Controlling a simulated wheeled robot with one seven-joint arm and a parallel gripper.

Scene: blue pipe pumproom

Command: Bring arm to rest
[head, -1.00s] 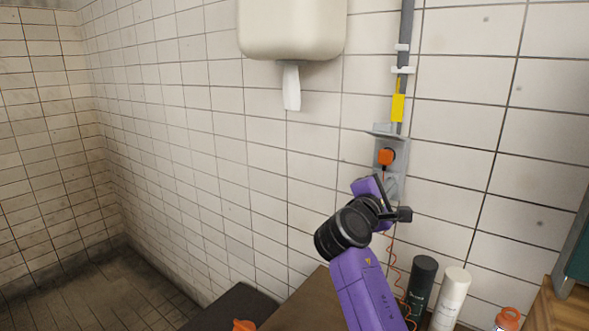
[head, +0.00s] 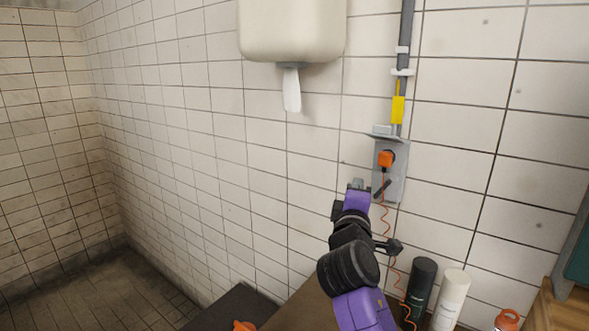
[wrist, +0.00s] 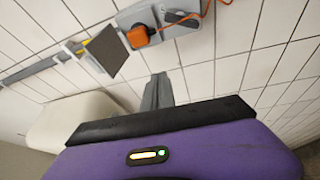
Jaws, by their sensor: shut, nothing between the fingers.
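My purple and black arm rises from the bottom of the head view. My gripper (head: 358,184) is at its upper end, small and grey, in front of the tiled wall and just left of the grey socket plate. In the wrist view my gripper (wrist: 158,92) shows as grey fingers closed together, pointing at the tiles with nothing between them. An orange plug (head: 386,159) sits in the wall socket plate (head: 398,180); the plug also shows in the wrist view (wrist: 138,36). Its orange cord hangs down behind my arm.
A cream dispenser (head: 292,28) with paper hanging is on the wall above. A black bottle (head: 420,288) and a white bottle (head: 450,298) stand right of my arm. An orange-capped item (head: 507,320) is at lower right. The floor at left is clear.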

